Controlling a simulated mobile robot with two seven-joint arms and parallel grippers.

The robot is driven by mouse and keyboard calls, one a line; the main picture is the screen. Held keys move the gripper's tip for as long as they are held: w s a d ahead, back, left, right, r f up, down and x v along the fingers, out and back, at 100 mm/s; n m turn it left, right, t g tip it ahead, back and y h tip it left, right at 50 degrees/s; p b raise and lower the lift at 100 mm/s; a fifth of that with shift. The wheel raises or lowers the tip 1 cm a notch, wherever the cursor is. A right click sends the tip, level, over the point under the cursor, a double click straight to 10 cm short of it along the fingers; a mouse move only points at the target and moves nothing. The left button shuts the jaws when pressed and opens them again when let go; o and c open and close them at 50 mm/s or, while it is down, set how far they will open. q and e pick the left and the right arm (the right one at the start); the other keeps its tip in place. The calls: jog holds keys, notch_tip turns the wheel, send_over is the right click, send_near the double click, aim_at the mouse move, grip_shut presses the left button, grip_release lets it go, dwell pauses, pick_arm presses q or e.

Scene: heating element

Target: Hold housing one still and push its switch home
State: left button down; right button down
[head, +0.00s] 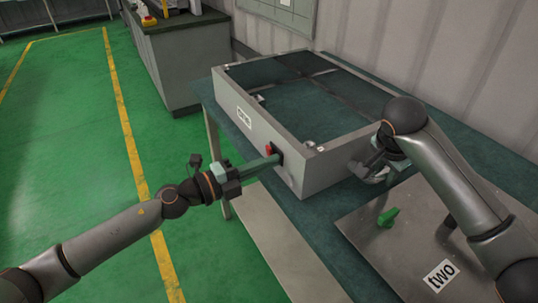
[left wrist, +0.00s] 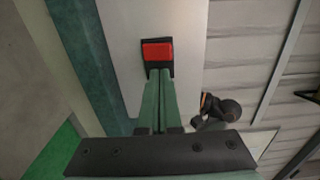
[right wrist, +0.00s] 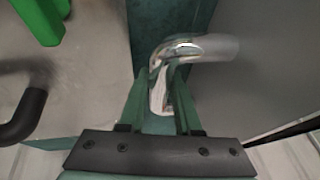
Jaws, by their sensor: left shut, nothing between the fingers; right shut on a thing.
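Housing one (head: 318,175) is a grey open-topped metal box labelled "one", standing on the dark green table. Its red switch (head: 269,150) sits in a black frame on the side wall; it also shows in the left wrist view (left wrist: 158,52). My left gripper (head: 274,160) is shut and empty, its fingertips at the lower edge of the switch; I cannot tell whether they touch. My right gripper (right wrist: 160,82) is shut on a shiny metal handle (right wrist: 205,47) on another side of the housing. In the head view the right arm partly hides that handle.
A grey cabinet (head: 183,70) stands behind at the left. Green floor with yellow lines (head: 128,140) is clear on the left.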

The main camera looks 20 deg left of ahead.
jog(key=shift+a, duration=0.1)
pick_arm(q)
jog(key=v, duration=0.8)
jog(key=shift+r, duration=0.1)
dwell(0.3)
pick_arm(e)
jog(key=c, duration=0.5)
grip_release()
